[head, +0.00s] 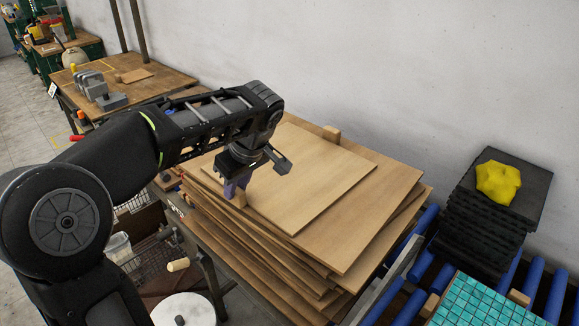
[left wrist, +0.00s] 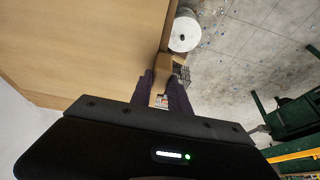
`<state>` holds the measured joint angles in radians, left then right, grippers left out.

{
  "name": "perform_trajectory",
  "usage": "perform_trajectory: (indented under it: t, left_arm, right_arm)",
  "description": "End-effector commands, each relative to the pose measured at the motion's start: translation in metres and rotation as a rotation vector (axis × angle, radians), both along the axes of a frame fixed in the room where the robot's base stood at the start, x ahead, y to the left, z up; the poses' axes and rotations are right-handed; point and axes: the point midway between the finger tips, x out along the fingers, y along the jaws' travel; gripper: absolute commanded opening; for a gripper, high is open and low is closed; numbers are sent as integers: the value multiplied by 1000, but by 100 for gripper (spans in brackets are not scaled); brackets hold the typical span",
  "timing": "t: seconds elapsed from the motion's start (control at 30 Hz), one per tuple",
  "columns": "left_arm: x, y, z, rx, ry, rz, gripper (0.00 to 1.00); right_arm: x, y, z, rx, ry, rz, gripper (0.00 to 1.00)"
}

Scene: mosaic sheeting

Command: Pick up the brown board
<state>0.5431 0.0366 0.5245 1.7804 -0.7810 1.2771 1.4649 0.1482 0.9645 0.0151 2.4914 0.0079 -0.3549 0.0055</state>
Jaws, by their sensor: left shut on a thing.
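The brown board (head: 315,185) is a thin tan wooden sheet lying on top of a stack of similar boards. In the left wrist view the board face (left wrist: 85,45) fills the upper left. My left gripper (head: 236,188) is at the board's near-left edge, pointing down. Its purple fingers (left wrist: 167,92) are shut on a small wooden block (head: 240,199) at that edge, which also shows in the left wrist view (left wrist: 163,66). The fingers partly hide the block. I cannot tell whether the board is lifted clear of the stack. My right gripper is not in view.
More boards (head: 375,240) lie unevenly below, with another wooden block (head: 332,134) at the back. A wall (head: 400,80) stands close behind. Blue rollers (head: 535,280), teal mosaic sheets (head: 480,305) and a black stack with a yellow cloth (head: 497,181) are at right. A workbench (head: 150,85) is behind left.

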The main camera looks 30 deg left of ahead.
Motion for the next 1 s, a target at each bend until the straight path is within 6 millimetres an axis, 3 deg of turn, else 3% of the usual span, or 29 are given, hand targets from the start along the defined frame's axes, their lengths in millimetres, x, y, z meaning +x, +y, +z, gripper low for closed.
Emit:
perform_trajectory:
  t: [0.17,1.0]
  left_arm:
    - [0,0,0,0,0,0,0]
    - [0,0,0,0,0,0,0]
  right_arm:
    - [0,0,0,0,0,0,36]
    - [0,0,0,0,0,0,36]
